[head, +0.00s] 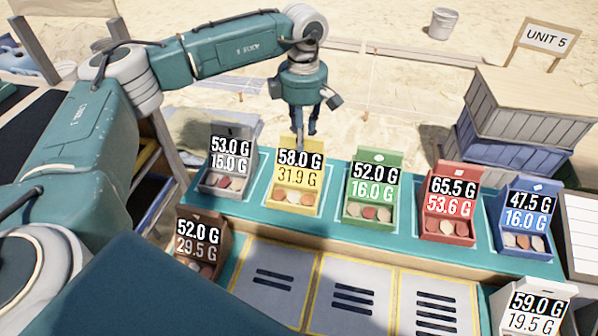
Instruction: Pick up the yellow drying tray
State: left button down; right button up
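The yellow drying tray (294,209) stands on the teal table, second from the left in a row of coloured trays. It has a raised back panel, small flat pieces inside, and number labels reading 58.0 G and 31.9 G over it. My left gripper (298,140) points down from the upper middle. Its tip is at the back panel of the yellow tray; I cannot tell whether they touch. The fingers overlap in this view, so their opening is unclear. My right gripper is not in view.
A grey tray (222,194) is left of the yellow one; green (369,222), red (447,237) and blue (524,250) trays are to the right. A brown tray (196,269) and a white tray (512,323) stand nearer.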

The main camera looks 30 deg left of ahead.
pick_arm(q)
jog(key=shift+r, duration=0.15)
jog(key=shift+w+r, duration=0.1)
jog(key=shift+r, duration=0.55)
notch_tip(320, 180, up, 18)
jog(key=b, duration=0.1)
jog(key=shift+r, duration=0.25)
jog(key=shift+d, duration=0.1)
